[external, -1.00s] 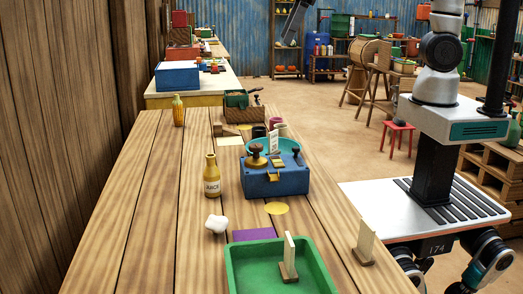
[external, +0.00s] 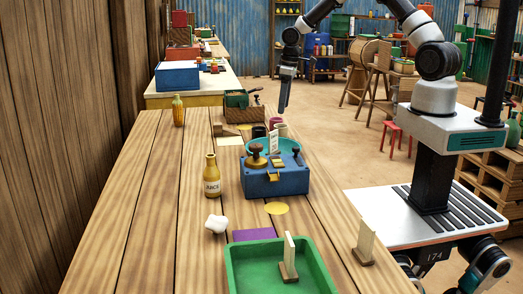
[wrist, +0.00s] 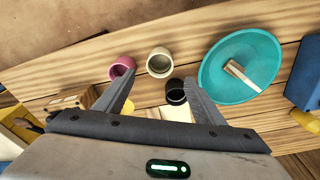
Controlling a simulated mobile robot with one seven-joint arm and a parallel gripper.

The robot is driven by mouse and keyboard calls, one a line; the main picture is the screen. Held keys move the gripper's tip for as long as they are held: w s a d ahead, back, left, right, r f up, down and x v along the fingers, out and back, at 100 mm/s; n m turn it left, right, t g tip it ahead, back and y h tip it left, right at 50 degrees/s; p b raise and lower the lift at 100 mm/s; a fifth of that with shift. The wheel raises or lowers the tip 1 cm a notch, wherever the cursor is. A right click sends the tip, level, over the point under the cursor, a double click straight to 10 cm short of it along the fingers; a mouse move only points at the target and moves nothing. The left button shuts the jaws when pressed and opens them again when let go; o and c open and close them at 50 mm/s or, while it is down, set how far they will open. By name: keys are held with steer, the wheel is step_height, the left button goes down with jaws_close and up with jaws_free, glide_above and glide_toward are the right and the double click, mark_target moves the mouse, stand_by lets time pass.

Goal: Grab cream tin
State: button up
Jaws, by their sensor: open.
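The cream tin (wrist: 160,62) stands upright and open-topped on the wooden table in the wrist view, just beyond and between my fingertips. It also shows in the external view (external: 282,129), partly hidden by the things in front of it. My gripper (wrist: 160,82) is open and empty, its two fingers spread. In the external view my gripper (external: 284,98) hangs pointing down above the tins, apart from them. A pink tin (wrist: 121,67) is left of the cream tin, near the left fingertip. A black tin (wrist: 175,92) is nearer, by the right finger.
A teal dish (wrist: 222,70) with a small card in it lies right of the tins. A wooden box (external: 243,114) is behind the tins. A juice bottle (external: 211,176) stands to the left.

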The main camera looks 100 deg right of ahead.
mark_target(281, 126)
steer(key=f, duration=0.6)
steer(key=w+f, duration=0.1)
steer(key=f, duration=0.2)
steer(key=shift+d+f, duration=0.2)
steer(key=shift+f, duration=0.2)
